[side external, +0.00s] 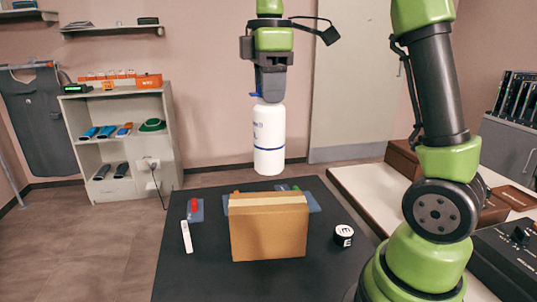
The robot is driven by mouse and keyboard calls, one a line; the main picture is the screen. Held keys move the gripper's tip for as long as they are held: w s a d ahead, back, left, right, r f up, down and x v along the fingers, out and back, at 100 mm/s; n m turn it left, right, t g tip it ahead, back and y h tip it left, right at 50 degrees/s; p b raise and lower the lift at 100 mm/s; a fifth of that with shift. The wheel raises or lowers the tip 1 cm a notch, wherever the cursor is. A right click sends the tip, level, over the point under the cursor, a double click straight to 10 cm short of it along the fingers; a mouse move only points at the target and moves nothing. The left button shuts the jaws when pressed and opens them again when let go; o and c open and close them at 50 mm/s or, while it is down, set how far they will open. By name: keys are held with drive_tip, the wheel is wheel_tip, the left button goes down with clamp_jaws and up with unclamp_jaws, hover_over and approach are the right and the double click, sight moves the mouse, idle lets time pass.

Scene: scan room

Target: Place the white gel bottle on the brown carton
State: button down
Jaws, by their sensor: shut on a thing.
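The white gel bottle (269,142) hangs upright in the air with blue markings on its body. My gripper (270,92) is shut on its top end, where a bit of blue shows. The jaws point down and partly hide the bottle's top. The brown carton (268,232) stands on the dark table below the bottle. In this view the bottle's base appears a little above the carton's top edge, with a gap between them. I cannot tell from this one view whether the bottle is straight over the carton.
On the dark table (190,275) are a white stick-like item (187,236) and a red item (194,206) at left, and a small round white-and-black container (343,235) at right. Blue pieces show partly behind the carton. The table's front left is clear.

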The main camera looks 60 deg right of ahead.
sight(269, 128)
wheel_tip(269, 128, down, 7)
drive_tip(key=shift+f, duration=0.15)
idle(0.4)
drive_tip(key=c, duration=0.6)
unclamp_jaws()
drive_tip(key=shift+f, duration=0.1)
